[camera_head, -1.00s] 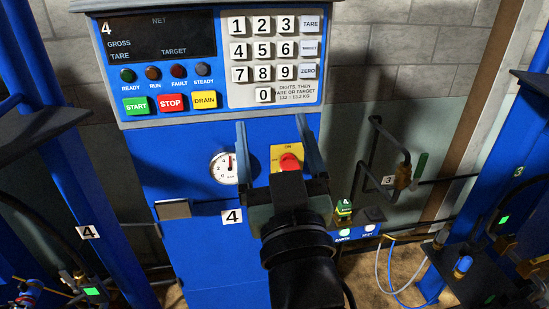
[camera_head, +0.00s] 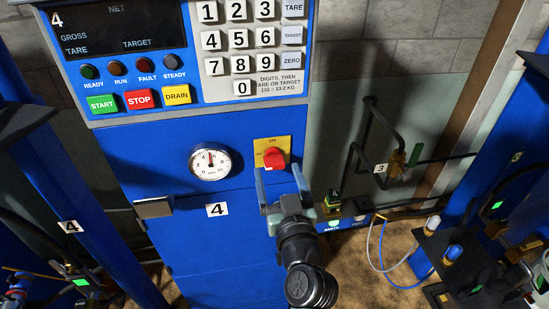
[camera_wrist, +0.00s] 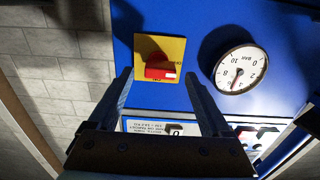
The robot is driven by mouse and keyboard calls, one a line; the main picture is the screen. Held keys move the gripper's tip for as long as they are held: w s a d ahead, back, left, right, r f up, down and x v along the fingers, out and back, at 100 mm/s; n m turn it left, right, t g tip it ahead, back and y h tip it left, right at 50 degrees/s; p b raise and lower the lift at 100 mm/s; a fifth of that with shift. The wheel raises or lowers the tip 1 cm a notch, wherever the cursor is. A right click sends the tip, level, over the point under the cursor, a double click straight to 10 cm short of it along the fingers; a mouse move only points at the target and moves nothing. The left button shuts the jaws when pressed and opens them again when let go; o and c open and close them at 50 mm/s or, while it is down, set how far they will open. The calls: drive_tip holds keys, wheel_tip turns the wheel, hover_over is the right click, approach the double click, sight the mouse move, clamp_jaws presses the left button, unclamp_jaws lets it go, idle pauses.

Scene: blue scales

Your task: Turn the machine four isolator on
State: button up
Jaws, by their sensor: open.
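The machine four isolator is a red knob (camera_head: 274,158) on a yellow plate (camera_head: 285,146), on the blue front of the machine marked 4, right of the round gauge. In the wrist view the red knob (camera_wrist: 160,70) shows a wide face with a small white mark near its right end, and the plate (camera_wrist: 174,47) is behind it. My gripper (camera_head: 279,170) is open and empty, its fingers pointing at the panel. In the head view the fingertips are just below the knob and to either side. In the wrist view the knob appears between the fingertips (camera_wrist: 158,75), seemingly still beyond them.
The gauge (camera_head: 210,162) is left of the isolator. Above are the keypad (camera_head: 240,38) and the START, STOP and DRAIN buttons (camera_head: 139,98). Black pipework (camera_head: 352,150) runs along the wall.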

sight(276, 168)
drive_tip(key=shift+w+a, duration=0.25)
drive_tip(key=shift+w, duration=0.75)
drive_tip(key=shift+w+a, duration=0.2)
drive_tip(key=shift+w, duration=0.75)
clamp_jaws()
